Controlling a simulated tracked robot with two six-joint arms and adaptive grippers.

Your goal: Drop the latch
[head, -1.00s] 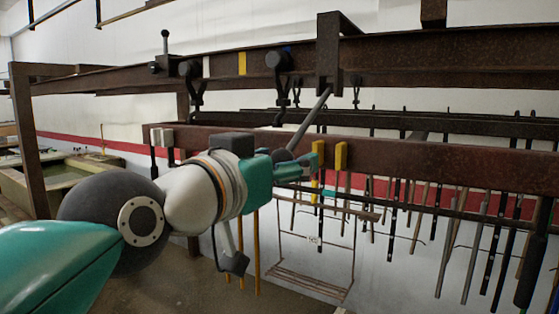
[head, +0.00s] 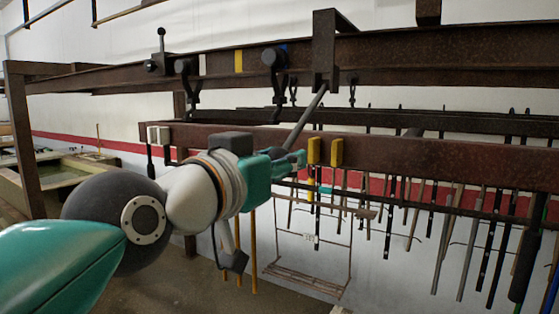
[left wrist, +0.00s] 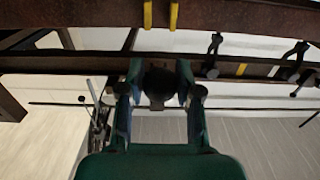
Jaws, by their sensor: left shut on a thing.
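In the head view a slanted grey rod (head: 305,117), seemingly the latch lever, runs down and left from a rusty bracket (head: 325,50) on the upper beam. My left gripper (head: 290,162) is at the rod's lower end, in front of the lower beam. In the left wrist view the left gripper (left wrist: 160,88) has one finger on each side of a dark round knob (left wrist: 160,80) and is shut on it. In the head view the fingers mostly hide this knob. The right gripper is in neither view.
Two yellow blocks (head: 325,152) sit on the lower rusty beam (head: 430,158) just right of the left gripper. Black hanging clips (head: 270,57) and an upright lever (head: 161,42) are on the upper beam. Several rods (head: 490,240) hang at the right.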

